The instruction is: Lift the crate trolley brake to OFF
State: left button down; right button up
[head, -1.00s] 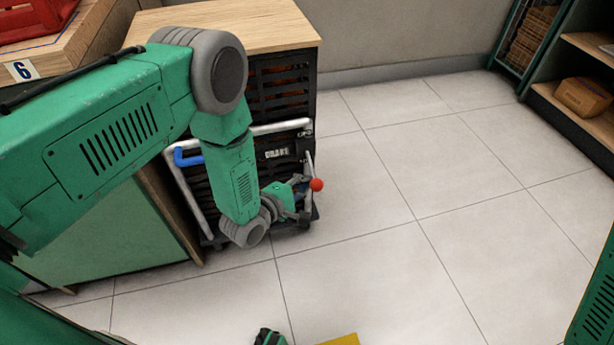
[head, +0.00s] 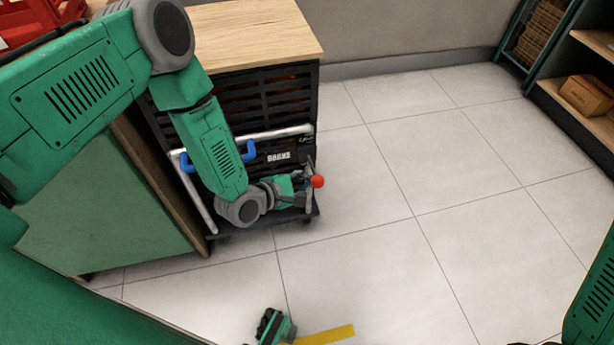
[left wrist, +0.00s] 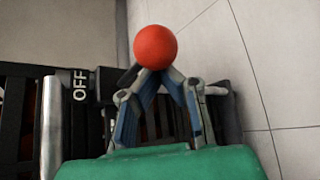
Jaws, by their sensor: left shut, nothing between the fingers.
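The crate trolley (head: 309,141) holds dark slatted crates under a wooden top, with a pale tubular frame, blue grips (head: 249,152) and a BRAKE label (head: 279,156). The brake lever ends in a red ball knob (head: 317,181) at the trolley's right front. The knob is large in the left wrist view (left wrist: 156,46), with an OFF label (left wrist: 80,85) to its left. My left gripper (head: 307,186) is at the lever end. Its fingertips (left wrist: 158,74) meet just below the knob in that view, shut with nothing between them. I cannot tell whether they touch it. The lever's arm is largely hidden.
A green cabinet (head: 110,215) stands left of the trolley. A red crate (head: 35,22) is at the upper left. A shelf with a cardboard box (head: 588,95) is at the right. The tiled floor (head: 420,160) between is clear. A yellow strip (head: 325,335) lies at the bottom.

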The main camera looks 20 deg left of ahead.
pick_arm(q)
jog(key=shift+r+n+g+h, duration=0.3)
jog(key=shift+r+n+g, duration=0.25)
jog(key=shift+g, duration=0.15)
jog(key=shift+r+p, duration=0.15)
jog(key=shift+p, duration=0.2)
jog(key=shift+r+p, duration=0.45)
jog(key=shift+r, duration=0.25)
